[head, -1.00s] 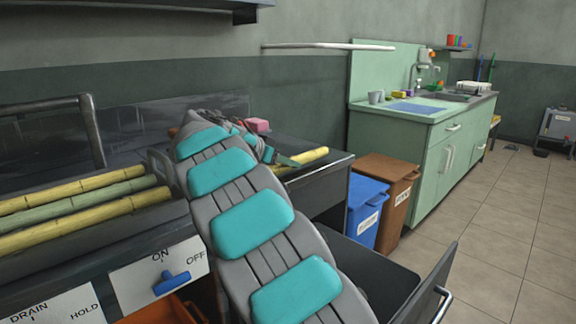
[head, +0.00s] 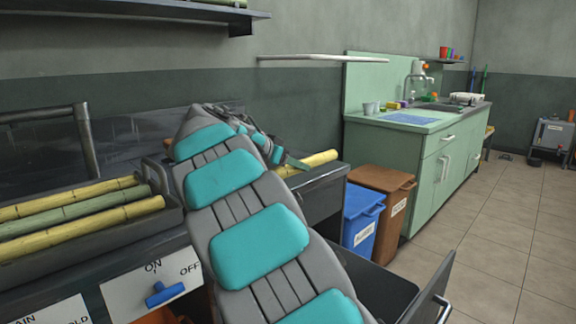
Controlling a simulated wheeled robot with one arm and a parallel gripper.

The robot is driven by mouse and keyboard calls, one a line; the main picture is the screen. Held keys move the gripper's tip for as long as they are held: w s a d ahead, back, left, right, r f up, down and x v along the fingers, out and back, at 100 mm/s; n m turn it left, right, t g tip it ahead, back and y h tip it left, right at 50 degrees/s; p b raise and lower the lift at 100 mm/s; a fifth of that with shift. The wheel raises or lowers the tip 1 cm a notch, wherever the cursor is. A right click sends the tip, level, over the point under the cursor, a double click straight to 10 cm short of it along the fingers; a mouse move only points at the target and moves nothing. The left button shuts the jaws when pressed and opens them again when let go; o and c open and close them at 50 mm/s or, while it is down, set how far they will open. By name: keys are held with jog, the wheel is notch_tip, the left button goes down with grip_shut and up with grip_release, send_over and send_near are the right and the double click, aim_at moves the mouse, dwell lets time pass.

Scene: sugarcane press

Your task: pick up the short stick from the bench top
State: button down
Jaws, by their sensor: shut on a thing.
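The short stick (head: 318,160) is a yellow cane piece at the right end of the dark bench top (head: 325,174). My gripper (head: 297,164) is shut on its left part, and the right part sticks out past the fingers. The stick seems slightly above the bench top, but the gap is hard to judge. My arm with teal pads crosses the middle of the view and hides part of the bench.
Long canes (head: 75,212) lie in a grey tray (head: 172,212) at left. A blue bin (head: 361,217) and a brown bin (head: 384,205) stand right of the bench. A green sink cabinet (head: 425,175) is beyond. The floor at right is clear.

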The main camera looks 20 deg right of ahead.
jog(key=s+d+r+b, duration=0.1)
jog(key=s+d, duration=0.3)
jog(key=s, duration=0.6)
jog(key=shift+s+d, duration=0.25)
jog(key=shift+d, duration=0.05)
